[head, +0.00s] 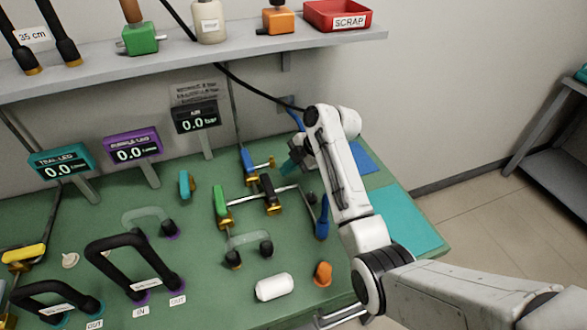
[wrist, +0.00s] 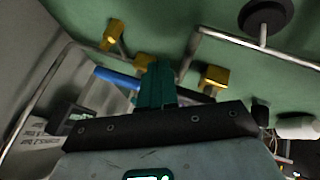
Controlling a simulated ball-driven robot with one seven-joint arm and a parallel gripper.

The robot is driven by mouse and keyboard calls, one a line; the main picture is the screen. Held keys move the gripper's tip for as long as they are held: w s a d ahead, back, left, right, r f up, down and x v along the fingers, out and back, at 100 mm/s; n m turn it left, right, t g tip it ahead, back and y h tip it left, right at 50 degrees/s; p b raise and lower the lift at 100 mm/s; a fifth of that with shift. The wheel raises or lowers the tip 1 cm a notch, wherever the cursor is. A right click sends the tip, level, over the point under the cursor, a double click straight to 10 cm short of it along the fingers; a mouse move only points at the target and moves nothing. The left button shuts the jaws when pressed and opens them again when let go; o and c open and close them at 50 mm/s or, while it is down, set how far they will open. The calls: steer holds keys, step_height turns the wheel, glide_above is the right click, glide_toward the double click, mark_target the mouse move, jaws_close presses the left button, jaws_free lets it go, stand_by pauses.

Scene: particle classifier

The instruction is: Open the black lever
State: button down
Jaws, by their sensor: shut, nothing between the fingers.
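The black lever (head: 268,188) sits on a brass valve (head: 273,209) on the thin pipework in the middle of the green table. In the head view its handle points away from me, across the pipe. My gripper (head: 287,168) has teal fingers and is just to the right of and beyond the lever's far end, with no clear contact. In the wrist view the fingers of my gripper (wrist: 156,85) are together and empty, in front of brass valves (wrist: 215,78). The black lever is hard to make out there, partly hidden behind my gripper body.
A green lever (head: 221,203) stands left of the black one, and a blue lever (head: 247,160) is behind it. Another blue lever (head: 322,218) is at the right. A white cylinder (head: 274,287) and an orange piece (head: 322,273) lie nearer. The shelf (head: 200,65) overhangs the back.

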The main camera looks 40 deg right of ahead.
steer(key=w+d+r+b, duration=0.1)
steer(key=d+r, duration=0.6)
steer(key=r, duration=0.1)
steer(key=shift+w+b, duration=0.15)
steer(key=shift+b, duration=0.2)
steer(key=shift+a, duration=0.1)
